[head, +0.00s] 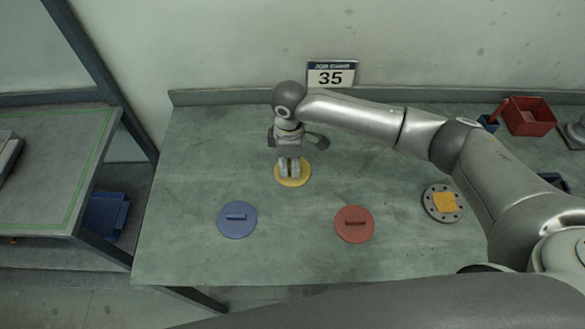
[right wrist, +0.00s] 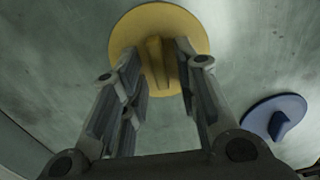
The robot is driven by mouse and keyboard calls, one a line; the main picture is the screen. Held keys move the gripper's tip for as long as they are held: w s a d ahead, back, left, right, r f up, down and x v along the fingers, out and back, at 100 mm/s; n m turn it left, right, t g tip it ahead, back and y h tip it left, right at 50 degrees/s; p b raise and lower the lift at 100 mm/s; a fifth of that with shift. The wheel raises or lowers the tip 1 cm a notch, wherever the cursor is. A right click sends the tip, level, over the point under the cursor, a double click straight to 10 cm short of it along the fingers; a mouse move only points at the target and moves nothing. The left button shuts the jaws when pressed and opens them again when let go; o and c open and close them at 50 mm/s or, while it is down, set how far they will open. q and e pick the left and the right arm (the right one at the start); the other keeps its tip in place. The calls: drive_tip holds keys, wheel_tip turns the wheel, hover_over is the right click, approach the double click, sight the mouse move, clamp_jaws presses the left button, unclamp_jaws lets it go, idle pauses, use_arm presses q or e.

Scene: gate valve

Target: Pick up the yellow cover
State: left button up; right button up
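The yellow cover (head: 304,179) is a round disc lying on the table in the middle of the head view. It also shows in the right wrist view (right wrist: 193,32), with a raised yellow bar handle (right wrist: 158,62) on top. My right gripper (head: 289,170) is directly over it, pointing down. In the right wrist view my right gripper (right wrist: 158,62) has its two fingers apart, one on each side of the handle, with a gap showing. Whether the fingertips touch the cover is hard to tell. My left gripper is not in view.
A blue cover (head: 237,228) and a red cover (head: 354,234) lie nearer on the table (head: 200,150). A round flange with an orange block (head: 446,202) is at the right. A red bin (head: 530,116) stands at the back right. The table's left part is clear.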

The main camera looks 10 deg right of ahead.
clamp_jaws()
drive_tip(key=shift+r, duration=0.2)
